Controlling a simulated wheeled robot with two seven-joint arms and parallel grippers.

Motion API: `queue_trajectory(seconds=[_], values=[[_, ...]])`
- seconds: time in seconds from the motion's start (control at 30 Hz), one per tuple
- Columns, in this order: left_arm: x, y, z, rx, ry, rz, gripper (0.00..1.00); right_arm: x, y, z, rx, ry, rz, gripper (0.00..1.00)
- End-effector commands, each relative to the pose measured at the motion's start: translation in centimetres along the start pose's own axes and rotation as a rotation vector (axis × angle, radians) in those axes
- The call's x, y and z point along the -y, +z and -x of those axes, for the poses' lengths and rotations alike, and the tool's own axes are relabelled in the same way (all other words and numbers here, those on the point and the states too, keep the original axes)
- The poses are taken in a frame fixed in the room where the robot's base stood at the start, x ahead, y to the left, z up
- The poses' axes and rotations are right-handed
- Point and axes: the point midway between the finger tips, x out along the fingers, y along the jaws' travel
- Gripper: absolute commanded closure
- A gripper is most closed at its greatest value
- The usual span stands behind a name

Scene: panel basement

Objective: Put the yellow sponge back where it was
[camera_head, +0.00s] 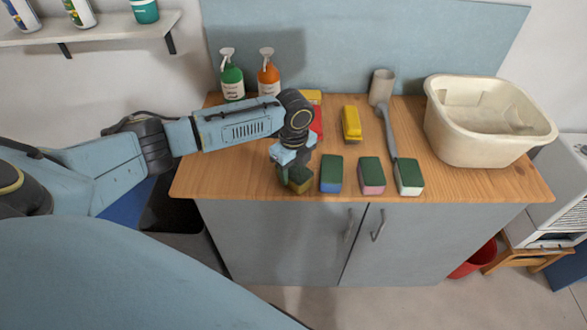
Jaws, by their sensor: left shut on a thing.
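The yellow sponge (300,183), with a dark green top, is at the left end of a row of sponges near the front edge of the wooden counter (225,170). My left gripper (290,177) reaches down from above and is shut on it, covering part of it. I cannot tell whether the sponge touches the wood. To its right stand a blue sponge (331,185), a pink sponge (372,188) and a white sponge (409,189), each with a green top. My right gripper is not in view.
A cream basin (462,145) fills the right. The counter's left front is clear.

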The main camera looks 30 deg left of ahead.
Motion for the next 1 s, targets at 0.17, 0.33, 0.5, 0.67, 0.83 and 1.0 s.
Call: queue_trajectory(seconds=[0.17,0.33,0.5,0.67,0.83,1.0], values=[[0.0,0.0,0.0,0.0,0.001,-0.001,0.33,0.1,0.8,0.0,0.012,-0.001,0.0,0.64],[0.0,0.0,0.0,0.0,0.001,0.0,0.28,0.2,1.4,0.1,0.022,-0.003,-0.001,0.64],[0.0,0.0,0.2,0.0,0.0,0.0,0.28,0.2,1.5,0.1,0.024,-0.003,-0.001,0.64],[0.1,0.0,1.9,0.0,-0.003,0.0,0.28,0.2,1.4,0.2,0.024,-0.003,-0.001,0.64],[0.1,0.0,5.5,0.001,-0.004,-0.001,0.28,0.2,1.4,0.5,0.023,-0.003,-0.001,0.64],[0.1,0.0,9.0,0.001,-0.003,-0.001,0.28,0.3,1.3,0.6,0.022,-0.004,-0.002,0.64]])
